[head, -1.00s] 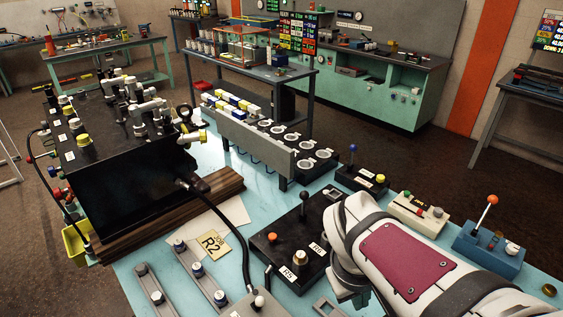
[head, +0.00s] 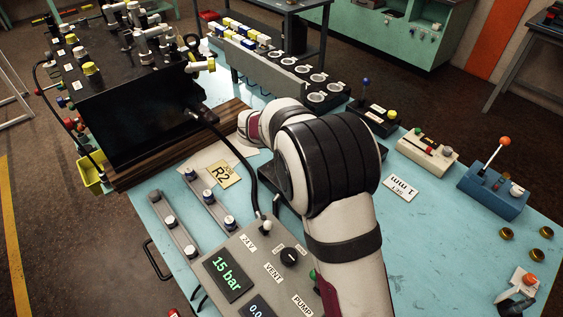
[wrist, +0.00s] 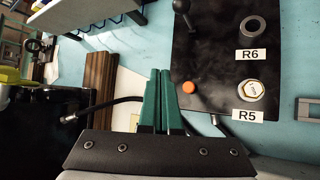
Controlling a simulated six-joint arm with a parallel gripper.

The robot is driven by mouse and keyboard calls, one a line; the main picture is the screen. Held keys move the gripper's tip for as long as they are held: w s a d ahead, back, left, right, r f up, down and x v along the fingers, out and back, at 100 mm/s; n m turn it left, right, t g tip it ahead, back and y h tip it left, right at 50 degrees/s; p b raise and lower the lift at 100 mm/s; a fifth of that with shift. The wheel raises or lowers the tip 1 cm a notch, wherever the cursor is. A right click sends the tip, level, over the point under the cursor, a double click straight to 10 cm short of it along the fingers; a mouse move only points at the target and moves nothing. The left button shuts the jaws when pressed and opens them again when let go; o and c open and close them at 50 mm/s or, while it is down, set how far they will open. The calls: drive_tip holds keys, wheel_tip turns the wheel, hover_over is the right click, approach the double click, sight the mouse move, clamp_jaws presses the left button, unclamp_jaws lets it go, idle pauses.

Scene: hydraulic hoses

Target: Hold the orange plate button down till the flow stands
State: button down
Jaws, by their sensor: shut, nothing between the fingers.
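The orange button (wrist: 188,87) sits on a black plate (wrist: 215,70) in the wrist view, near a black lever knob and the R5 and R6 labels. My gripper (wrist: 160,73) has green fingers closed together and empty. In the wrist view the fingertips show just left of the button, beside the plate's edge; their height above it is hard to judge. In the head view my arm covers the button and most of the plate. A control box (head: 250,262) shows a green "15 bar" display and a second one, partly cut off, starting "0.0".
A black hose (head: 238,160) runs from the large black tank (head: 135,125) to near the plate. A blue lever box (head: 495,185) and a cream button box (head: 428,147) stand right of my arm.

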drive_tip(key=shift+f, duration=0.1)
drive_tip(key=shift+d+f, duration=0.1)
drive_tip(key=shift+f, duration=4.2)
drive_tip(key=shift+f, duration=0.1)
drive_tip(key=shift+f, duration=0.3)
